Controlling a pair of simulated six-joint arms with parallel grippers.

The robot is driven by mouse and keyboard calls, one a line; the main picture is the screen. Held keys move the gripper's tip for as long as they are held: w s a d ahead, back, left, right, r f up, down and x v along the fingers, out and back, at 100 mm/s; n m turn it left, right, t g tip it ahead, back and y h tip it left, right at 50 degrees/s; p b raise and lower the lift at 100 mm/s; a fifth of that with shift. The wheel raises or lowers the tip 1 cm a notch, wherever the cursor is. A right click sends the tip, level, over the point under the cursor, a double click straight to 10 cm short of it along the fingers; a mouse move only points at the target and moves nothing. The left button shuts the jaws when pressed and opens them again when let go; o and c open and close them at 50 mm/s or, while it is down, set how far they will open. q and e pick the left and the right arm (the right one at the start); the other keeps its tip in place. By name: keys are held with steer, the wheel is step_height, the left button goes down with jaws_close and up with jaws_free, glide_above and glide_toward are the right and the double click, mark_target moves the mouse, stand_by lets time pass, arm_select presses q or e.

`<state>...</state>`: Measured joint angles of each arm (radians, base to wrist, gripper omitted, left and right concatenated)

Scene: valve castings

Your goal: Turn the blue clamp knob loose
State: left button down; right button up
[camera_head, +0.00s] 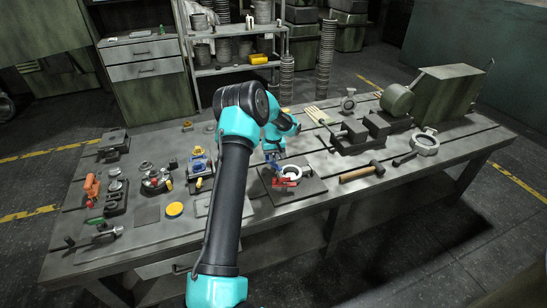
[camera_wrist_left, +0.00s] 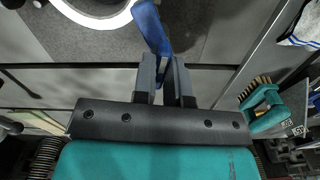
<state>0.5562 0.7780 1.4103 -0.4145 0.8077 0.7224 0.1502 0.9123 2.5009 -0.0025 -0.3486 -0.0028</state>
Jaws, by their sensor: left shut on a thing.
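The blue clamp knob (camera_head: 271,157) is a small blue piece at the far-left side of the white ring casting (camera_head: 293,171), which sits on a dark plate (camera_head: 312,186). A red clamp (camera_head: 283,182) is at the ring's near side. My left gripper (camera_head: 273,146) reaches down over the blue knob. In the left wrist view, the left gripper (camera_wrist_left: 166,78) is shut on the end of the blue knob (camera_wrist_left: 152,28), which rises tilted from between the fingers. The ring casting (camera_wrist_left: 92,12) is cut off at the top there. My right gripper is not in view.
A hammer (camera_head: 362,172), a vise (camera_head: 360,132) and a grey ring casting (camera_head: 425,142) are to the right. A yellow lid (camera_head: 174,209) and small tools are left. In the left wrist view, a green-handled brush (camera_wrist_left: 262,105) lies right of the gripper.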

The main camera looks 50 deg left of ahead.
arm_select(q)
steer(key=n, duration=1.3)
steer(key=shift+n, duration=1.9)
steer(key=c, duration=1.2)
jaws_free()
steer(key=shift+o, duration=0.2)
